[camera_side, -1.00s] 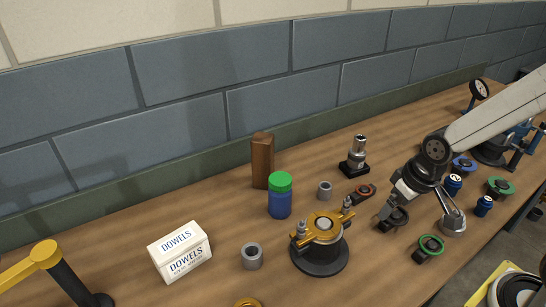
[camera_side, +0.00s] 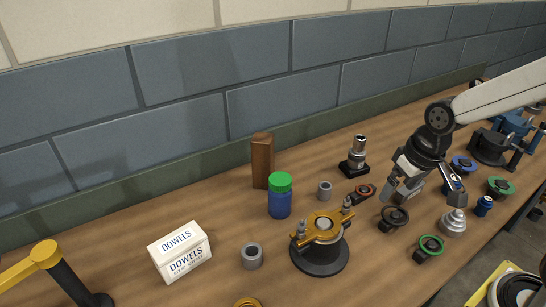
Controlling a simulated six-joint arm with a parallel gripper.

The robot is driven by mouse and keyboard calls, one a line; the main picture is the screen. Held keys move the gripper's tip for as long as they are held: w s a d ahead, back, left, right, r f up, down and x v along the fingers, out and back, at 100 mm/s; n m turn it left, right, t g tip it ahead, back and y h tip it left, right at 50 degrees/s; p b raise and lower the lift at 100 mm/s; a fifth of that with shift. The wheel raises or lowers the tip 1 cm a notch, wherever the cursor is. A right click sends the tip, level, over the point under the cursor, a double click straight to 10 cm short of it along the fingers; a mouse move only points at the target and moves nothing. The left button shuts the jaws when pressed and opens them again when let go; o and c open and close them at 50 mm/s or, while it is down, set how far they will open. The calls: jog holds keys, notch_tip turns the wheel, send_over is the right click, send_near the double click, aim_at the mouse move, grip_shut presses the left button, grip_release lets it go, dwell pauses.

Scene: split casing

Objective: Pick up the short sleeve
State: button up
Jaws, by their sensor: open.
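Two plain grey hollow sleeves stand upright on the bench. One sleeve (camera_side: 252,256) is in the front, right of the dowels box. The other sleeve (camera_side: 324,191) is farther back, beside the blue jar with the green lid. I cannot tell for sure which is the short one. My gripper (camera_side: 403,198) is open and empty. It hangs to the right of both sleeves, above and just behind a black ringed part (camera_side: 394,219). It touches neither sleeve.
A casing base with a gold top (camera_side: 322,229) stands between the sleeves and the front right. The jar (camera_side: 280,200), a wooden block (camera_side: 262,160), a dark stand (camera_side: 355,160), a red-and-black part (camera_side: 363,194) and the dowels box (camera_side: 180,252) surround them. A green-ringed part (camera_side: 429,249) and silver stepped cone (camera_side: 453,223) lie right.

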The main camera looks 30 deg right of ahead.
jog(key=w+a+m+g+y, duration=0.2)
jog(key=w+a+m+y, duration=0.5)
jog(key=a, duration=0.3)
jog(key=w+a+m+g+y, duration=0.2)
jog(key=w+a+m+y, duration=0.5)
jog(key=a, duration=0.4)
notch_tip(320, 180, down, 9)
jog(key=w+m+h, duration=0.1)
jog(key=shift+d, duration=0.1)
jog(key=shift+f, duration=2.9)
jog(key=shift+f, duration=0.15)
